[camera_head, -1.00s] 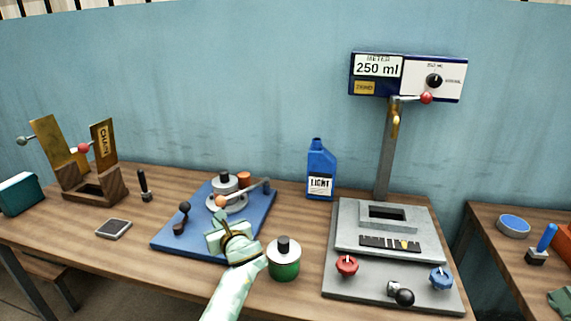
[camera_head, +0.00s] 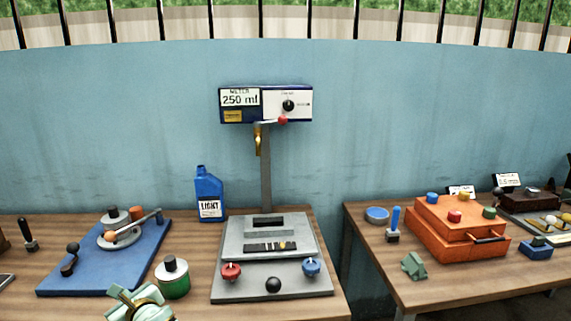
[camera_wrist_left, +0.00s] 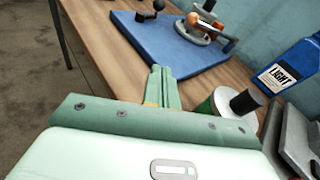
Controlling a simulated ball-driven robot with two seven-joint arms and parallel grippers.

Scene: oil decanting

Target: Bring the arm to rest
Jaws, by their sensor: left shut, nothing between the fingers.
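My left gripper (camera_head: 138,300) is at the bottom edge of the head view, in front of the blue board and left of the green bottle. In the left wrist view its fingers (camera_wrist_left: 160,84) are together with nothing between them. The green bottle (camera_head: 174,284) with a dark cap stands upright on the wooden table (camera_head: 190,238), close to the gripper but not held. In the left wrist view it is partly hidden behind the gripper body. My right gripper does not show.
The blue board (camera_head: 70,278) carries a clamp-like device. A blue LIGHT bottle (camera_head: 208,190) stands at the back. The grey meter station (camera_head: 270,290) is right of the green bottle. An orange case (camera_head: 450,240) sits on the right table, across a gap.

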